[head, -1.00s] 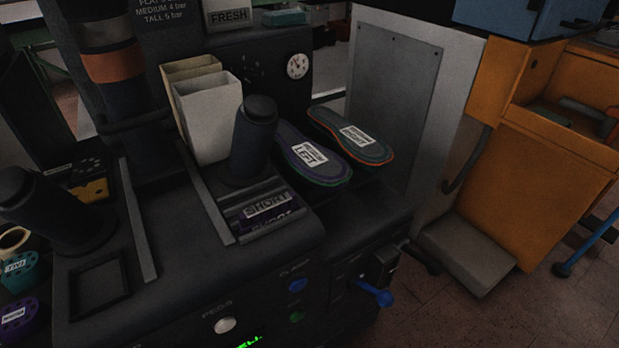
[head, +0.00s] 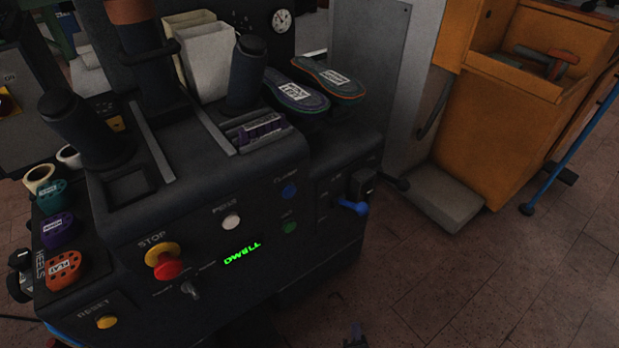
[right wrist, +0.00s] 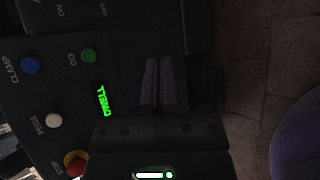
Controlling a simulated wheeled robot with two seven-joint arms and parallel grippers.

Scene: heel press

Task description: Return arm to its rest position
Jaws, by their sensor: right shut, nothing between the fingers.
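My right gripper (right wrist: 158,82) shows in the right wrist view with its two fingers together and nothing between them. In the head view only a small dark tip of it (head: 355,338) shows at the bottom edge, in front of the press and apart from it. The black heel press (head: 200,215) has a green display (head: 242,253) that reads DWELL. The display also shows in the right wrist view (right wrist: 103,101). I cannot make out my left gripper.
The front panel carries a red stop button (head: 168,267), a white button (head: 231,222), a blue button (head: 289,191) and a green button (head: 289,227). Two insoles (head: 297,92) lie on top. Tiled floor (head: 480,270) is clear at right.

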